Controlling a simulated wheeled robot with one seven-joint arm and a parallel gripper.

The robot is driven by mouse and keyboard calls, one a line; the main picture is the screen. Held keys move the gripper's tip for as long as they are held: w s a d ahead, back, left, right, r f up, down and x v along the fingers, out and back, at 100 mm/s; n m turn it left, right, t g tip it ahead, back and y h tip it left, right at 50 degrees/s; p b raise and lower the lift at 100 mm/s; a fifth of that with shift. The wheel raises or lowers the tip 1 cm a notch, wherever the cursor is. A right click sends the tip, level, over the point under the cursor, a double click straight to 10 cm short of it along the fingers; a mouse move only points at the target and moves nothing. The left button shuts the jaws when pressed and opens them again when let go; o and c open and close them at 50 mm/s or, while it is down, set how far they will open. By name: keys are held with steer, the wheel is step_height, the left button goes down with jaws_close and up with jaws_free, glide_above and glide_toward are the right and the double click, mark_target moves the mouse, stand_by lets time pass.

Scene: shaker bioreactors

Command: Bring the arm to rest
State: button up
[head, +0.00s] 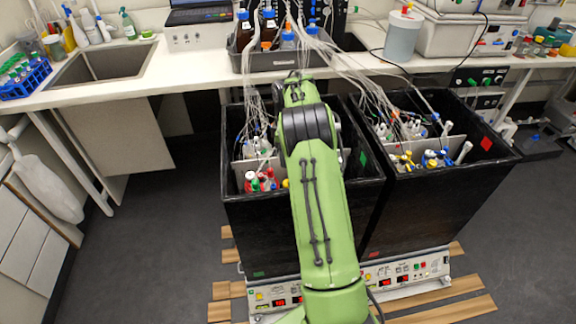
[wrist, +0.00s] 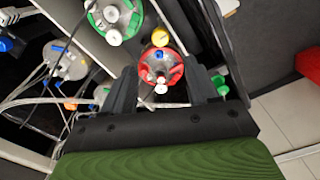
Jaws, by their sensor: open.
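My green arm (head: 318,200) reaches forward over the left black box (head: 300,220) in the head view and hides part of its inside. The gripper itself is hidden there. In the wrist view my gripper (wrist: 161,84) is open, one dark finger on each side of a red-topped vessel (wrist: 158,72). I cannot tell whether the fingers touch it. A green-topped vessel (wrist: 117,18) stands beside it, up and to the left. Red and white caps (head: 258,182) show in the left box's front compartment in the head view.
A second black box (head: 440,200) stands at the right, with tubing and caps inside. Thin tubes run up to a grey tray (head: 270,62) of bottles on the white bench (head: 190,68). Left of the boxes, the dark floor (head: 150,235) is clear.

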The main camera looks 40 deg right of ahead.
steer(key=shift+r, duration=1.85)
